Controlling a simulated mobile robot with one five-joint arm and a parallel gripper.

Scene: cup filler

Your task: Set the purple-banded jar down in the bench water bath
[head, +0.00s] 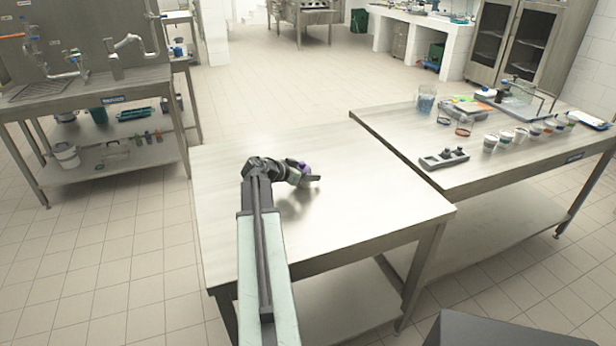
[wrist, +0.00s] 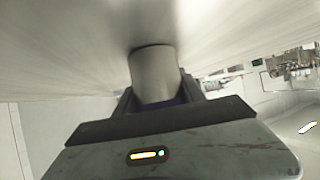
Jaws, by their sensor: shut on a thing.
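My gripper (head: 308,179) is shut on the purple-banded jar (head: 304,168) above the near steel table. In the head view only a small purple part of the jar shows beside the dark fingers. In the wrist view the jar (wrist: 153,70) is a pale grey cylinder between the two fingers, with a strip of purple low down by the gripper body. The jar's far end appears close to the pale steel surface; I cannot tell whether it touches. I cannot make out the bench water bath for certain in either view.
The near steel table (head: 345,215) is otherwise bare. The right bench (head: 500,180) carries a grey block with knobs (head: 444,158), a beaker of blue liquid (head: 426,102), a row of several small cups (head: 506,136) and a clear-walled apparatus (head: 528,100). A sink bench (head: 90,83) stands left.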

